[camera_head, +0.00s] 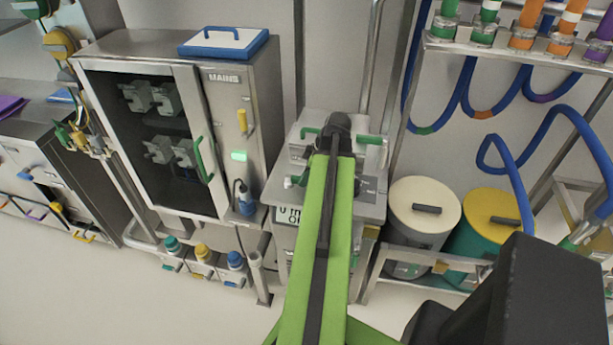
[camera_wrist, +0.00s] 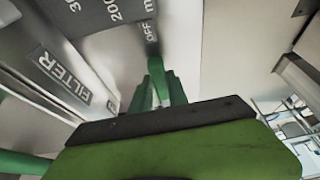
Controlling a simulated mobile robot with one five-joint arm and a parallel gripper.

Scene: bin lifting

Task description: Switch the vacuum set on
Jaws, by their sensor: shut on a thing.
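The vacuum set (camera_head: 375,205) is a metal box unit with green handles on top, standing in the middle of the head view behind my green arm. My gripper (camera_head: 337,128) is at its top, largely hidden by my own arm. In the wrist view, my gripper (camera_wrist: 160,92) is shut on a small part at the panel, which I take to be the vacuum set's switch. The dark scale plate (camera_wrist: 95,15) with "OFF" and numbers lies just beyond the fingertips. The switch's exact setting cannot be told.
A "FILTER" label (camera_wrist: 62,72) is left of the fingers. A metal cabinet (camera_head: 268,100) marked "MAINS" stands left of the vacuum set. Cream (camera_head: 425,205) and yellow-lidded (camera_head: 490,215) drums stand right. Blue hoses (camera_head: 465,95) hang at the right. Floor (camera_head: 150,310) shows clear at front left.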

